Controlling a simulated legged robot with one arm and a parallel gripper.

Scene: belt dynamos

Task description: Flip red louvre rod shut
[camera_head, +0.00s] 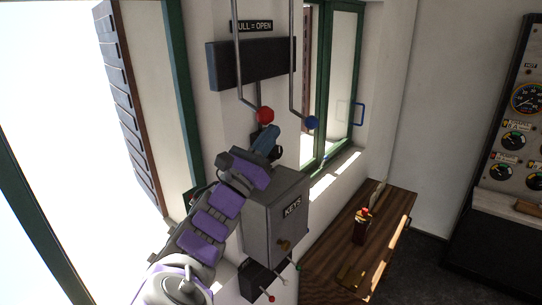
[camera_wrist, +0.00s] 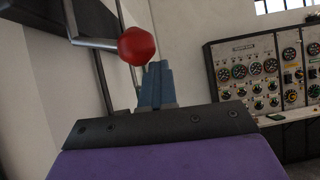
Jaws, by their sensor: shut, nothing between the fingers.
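The red louvre rod (camera_head: 237,70) hangs down the wall on the left and bends near its lower end to a red ball knob (camera_head: 265,115). In the wrist view the red knob (camera_wrist: 136,46) is close, above and slightly left of my gripper. My gripper (camera_head: 268,131) is just below the red knob, shut and empty. Its blue fingers (camera_wrist: 156,82) show together in the wrist view. I cannot tell whether they touch the knob. A second rod (camera_head: 292,70) with a blue ball knob (camera_head: 312,123) hangs to the right.
A sign reading "ULL = OPEN" (camera_head: 252,26) is above a dark panel (camera_head: 250,63). A grey KEYS box (camera_head: 276,215) is on the wall beside and below my arm. A wooden table (camera_head: 340,245) stands right, and a gauge panel (camera_head: 515,120) stands far right.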

